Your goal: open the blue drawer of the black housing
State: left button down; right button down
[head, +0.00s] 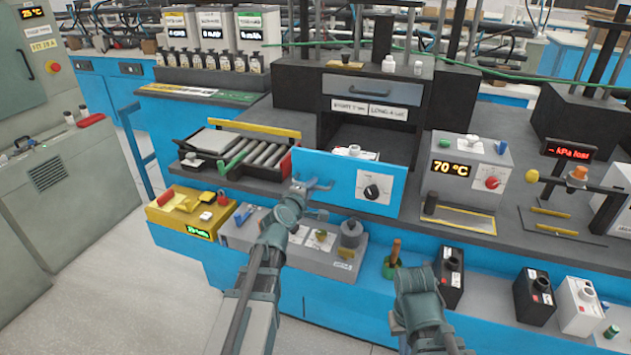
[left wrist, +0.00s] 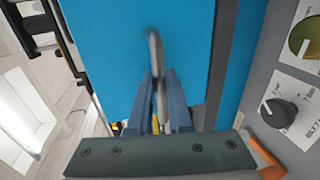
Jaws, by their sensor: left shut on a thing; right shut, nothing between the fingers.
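The black housing (head: 292,82) stands on the bench with a dark opening low in its front. The blue drawer (head: 330,180) stands out in front of that opening, with a white-topped object (head: 355,152) showing behind its front panel. Its front carries a black dial on a white plate and a metal handle at its left part. My left gripper (head: 303,188) is at that handle. In the left wrist view its fingers (left wrist: 158,105) are closed on the grey bar handle (left wrist: 155,55) against the blue front. My right gripper (head: 440,343) is low at the picture's bottom edge, apart from the drawer; its fingertips are unclear.
A roller tray (head: 262,152) lies left of the drawer. A grey 70 °C box (head: 465,165) stands to its right. Below are a yellow box (head: 190,212), a grey control box (head: 325,258) and several batteries (head: 530,295) on the lower blue ledge.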

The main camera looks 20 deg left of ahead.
pick_arm(q)
jog(key=shift+s, duration=0.6)
pick_arm(e)
jog(key=shift+s, duration=0.2)
pick_arm(q)
jog(key=c, duration=0.8)
grip_release()
jog(key=shift+c, duration=0.2)
jog(key=shift+s, duration=0.1)
